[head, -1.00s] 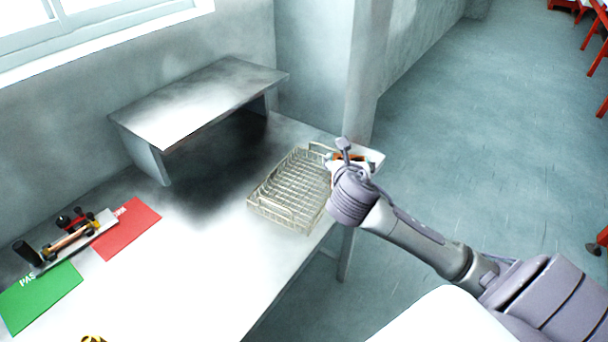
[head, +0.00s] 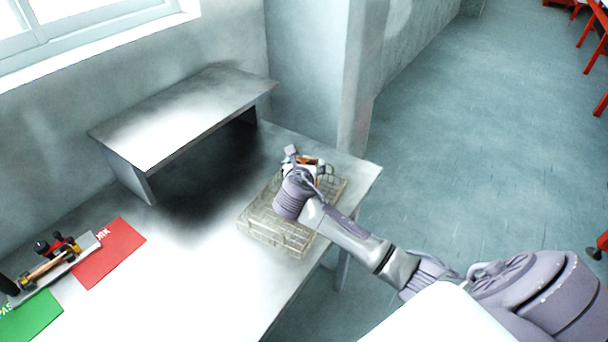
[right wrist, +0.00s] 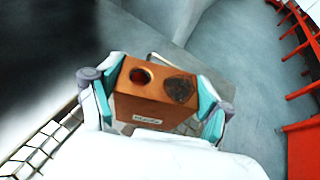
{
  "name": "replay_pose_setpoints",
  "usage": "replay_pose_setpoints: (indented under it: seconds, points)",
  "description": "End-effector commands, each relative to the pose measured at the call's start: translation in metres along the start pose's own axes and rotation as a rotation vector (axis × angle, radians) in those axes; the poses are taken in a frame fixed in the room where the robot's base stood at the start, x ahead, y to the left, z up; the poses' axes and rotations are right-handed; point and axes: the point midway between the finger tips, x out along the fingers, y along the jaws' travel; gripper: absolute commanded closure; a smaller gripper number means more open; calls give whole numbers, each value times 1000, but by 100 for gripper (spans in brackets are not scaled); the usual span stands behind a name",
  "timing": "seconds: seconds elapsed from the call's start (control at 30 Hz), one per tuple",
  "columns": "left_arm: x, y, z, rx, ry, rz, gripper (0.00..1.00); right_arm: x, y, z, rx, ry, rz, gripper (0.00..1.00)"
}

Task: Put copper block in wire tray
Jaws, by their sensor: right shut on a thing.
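The copper block (right wrist: 150,104) is an orange-brown box with two round dark spots and a small white label in the right wrist view. My right gripper (right wrist: 155,92) is shut on it, one finger at each side. In the head view the right gripper (head: 308,166) is over the far part of the wire tray, and only a bit of orange shows past my wrist. The wire tray (head: 262,228) is a pale mesh basket on the table; my arm hides its middle. I cannot tell whether the block touches the mesh. My left gripper is not in view.
A raised metal shelf (head: 185,112) stands behind the tray, against the wall. A red mat (head: 110,253), a green mat (head: 32,318) and a holder with tools (head: 55,265) lie at the left. The table (head: 200,285) between is clear.

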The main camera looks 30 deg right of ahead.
Motion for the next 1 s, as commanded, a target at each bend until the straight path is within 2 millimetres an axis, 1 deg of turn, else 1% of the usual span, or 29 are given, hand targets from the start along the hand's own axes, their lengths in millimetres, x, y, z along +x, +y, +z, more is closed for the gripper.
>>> replay_pose_setpoints:
  seconds: [0.03,0.13,0.2,0.3,0.5,0.63,0.67,0.7,0.77,0.8,1.0]
  points:
    - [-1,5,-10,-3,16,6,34,2,1,-4,0,1,-1,68]
    - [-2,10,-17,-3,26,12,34,7,1,-18,-2,3,-1,68]
    - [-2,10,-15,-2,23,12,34,11,0,-28,-2,3,-1,68]
    - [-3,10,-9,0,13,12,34,14,1,-35,-1,1,0,68]
    - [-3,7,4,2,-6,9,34,15,1,-36,0,0,1,68]
    - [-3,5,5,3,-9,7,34,16,0,-38,-1,0,1,68]
    - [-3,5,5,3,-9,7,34,16,0,-39,-1,2,0,18]
    - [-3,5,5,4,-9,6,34,16,0,-39,-1,2,1,11]
    - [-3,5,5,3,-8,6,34,16,0,-39,-1,2,0,1]
    - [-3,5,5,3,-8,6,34,16,0,-38,-1,2,0,0]
    - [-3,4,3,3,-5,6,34,16,0,-38,-1,2,0,0]
